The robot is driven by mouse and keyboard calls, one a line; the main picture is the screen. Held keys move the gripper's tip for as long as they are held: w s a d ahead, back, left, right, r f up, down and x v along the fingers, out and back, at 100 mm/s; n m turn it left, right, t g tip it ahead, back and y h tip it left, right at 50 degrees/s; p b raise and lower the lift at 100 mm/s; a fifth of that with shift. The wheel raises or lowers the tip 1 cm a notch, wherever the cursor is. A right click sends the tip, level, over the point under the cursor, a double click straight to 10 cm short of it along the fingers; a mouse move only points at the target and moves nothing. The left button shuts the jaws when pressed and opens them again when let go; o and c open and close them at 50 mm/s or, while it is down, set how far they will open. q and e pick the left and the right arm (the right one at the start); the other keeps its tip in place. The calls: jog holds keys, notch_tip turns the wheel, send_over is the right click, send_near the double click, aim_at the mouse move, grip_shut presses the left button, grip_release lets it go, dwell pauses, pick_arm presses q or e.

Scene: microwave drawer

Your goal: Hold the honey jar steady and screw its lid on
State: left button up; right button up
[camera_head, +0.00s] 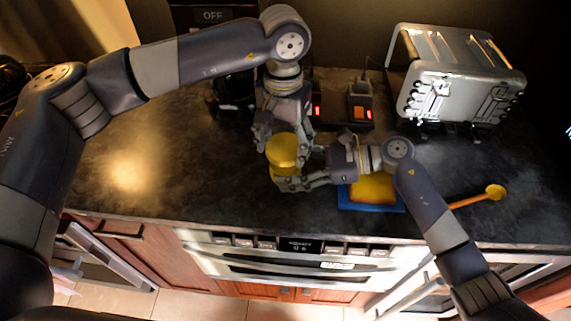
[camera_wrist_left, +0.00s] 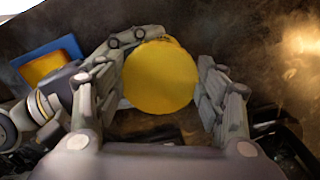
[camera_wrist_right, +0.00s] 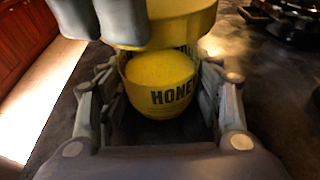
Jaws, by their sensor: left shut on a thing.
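The round yellow lid (camera_head: 282,149) is between the fingers of my left gripper (camera_head: 283,139), which comes down from above and is shut on it. The left wrist view shows the lid's flat top (camera_wrist_left: 160,78) from above. The honey jar (camera_head: 283,171) stands upright below the lid, with yellow honey and a HONEY label (camera_wrist_right: 172,97) in the right wrist view.
A blue-edged board with a yellow top (camera_head: 373,190) lies right of the jar, near my right gripper. A metal toaster (camera_head: 459,75) stands at the back right. The dark counter (camera_head: 180,165) is clear to the left.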

jog(key=c, duration=0.9)
pick_arm(q)
jog(key=o, duration=0.8)
pick_arm(e)
jog(key=shift+c, duration=0.4)
pick_arm(q)
jog(key=c, duration=1.3)
jog(key=m, duration=0.4)
jog(key=shift+m, duration=0.3)
jog(key=o, duration=1.1)
jog(key=shift+s+d, duration=0.1)
jog(key=shift+d, duration=0.05)
